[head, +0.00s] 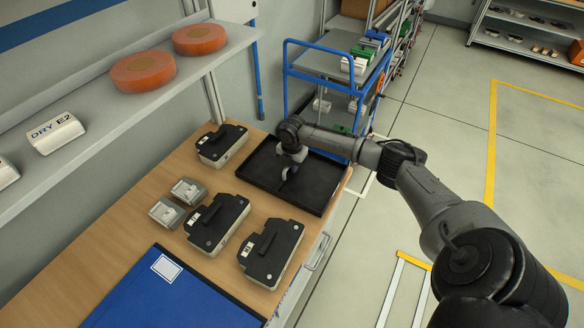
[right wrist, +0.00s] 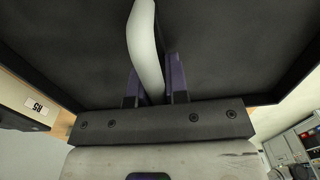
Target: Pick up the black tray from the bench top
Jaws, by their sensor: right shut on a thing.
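The black tray (head: 322,188) is a shallow rectangle with low walls, at the bench top's far right end by the front edge. It looks level; I see no clear gap under it. My right gripper (head: 288,173) points down inside the tray's outline, near its middle. In the right wrist view the gripper (right wrist: 156,75) has a pale curved bar (right wrist: 143,35) between its two dark fingers and is shut on it. The bar looks like a handle of the tray; where it joins is hidden. The tray's dark floor (right wrist: 80,50) fills that view. My left gripper is not in view.
Black-topped cases (head: 222,142) and two small grey boxes (head: 188,190) stand left of the tray on the wooden bench (head: 130,210). A blue folder (head: 165,295) lies nearer. A shelf (head: 95,125) with orange rolls overhangs the left.

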